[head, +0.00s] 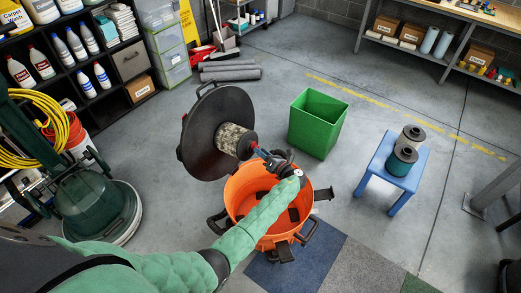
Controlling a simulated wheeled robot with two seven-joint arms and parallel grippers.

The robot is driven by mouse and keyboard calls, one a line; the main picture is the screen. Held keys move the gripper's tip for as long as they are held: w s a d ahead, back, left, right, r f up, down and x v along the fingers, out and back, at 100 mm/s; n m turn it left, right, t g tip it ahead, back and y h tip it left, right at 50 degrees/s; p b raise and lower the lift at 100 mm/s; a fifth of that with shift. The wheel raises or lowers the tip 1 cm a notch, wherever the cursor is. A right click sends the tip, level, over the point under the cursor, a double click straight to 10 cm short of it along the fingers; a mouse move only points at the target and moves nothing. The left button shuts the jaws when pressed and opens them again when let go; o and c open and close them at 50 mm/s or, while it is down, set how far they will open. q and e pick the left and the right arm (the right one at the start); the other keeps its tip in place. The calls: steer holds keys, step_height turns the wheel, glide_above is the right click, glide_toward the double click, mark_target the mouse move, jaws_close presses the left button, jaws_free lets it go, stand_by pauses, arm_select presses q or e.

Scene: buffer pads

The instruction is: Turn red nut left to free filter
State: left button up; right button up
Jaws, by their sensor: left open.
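The black lid (197,152) stands tilted above the orange drum (240,190). The grey, dirty-looking filter (233,141) sticks out from its underside toward the right. A small bit of red at the filter's outer end looks like the red nut (256,146); it is mostly hidden by my gripper. My left gripper (262,153) is open at that end of the filter, with its arm reaching across the drum. I cannot tell whether its fingers touch the nut. My right gripper is not in view.
An empty-looking green bin (318,122) stands right of the filter. A green floor machine (95,205) stands at the left. The floor between bin and stool is clear.

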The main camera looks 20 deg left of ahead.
arm_select(q)
steer(key=shift+w+a, duration=0.3)
steer(key=shift+a, duration=0.35)
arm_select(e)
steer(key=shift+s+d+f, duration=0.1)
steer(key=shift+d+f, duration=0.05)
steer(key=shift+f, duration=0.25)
arm_select(q)
steer(key=c, duration=0.9)
jaws_close()
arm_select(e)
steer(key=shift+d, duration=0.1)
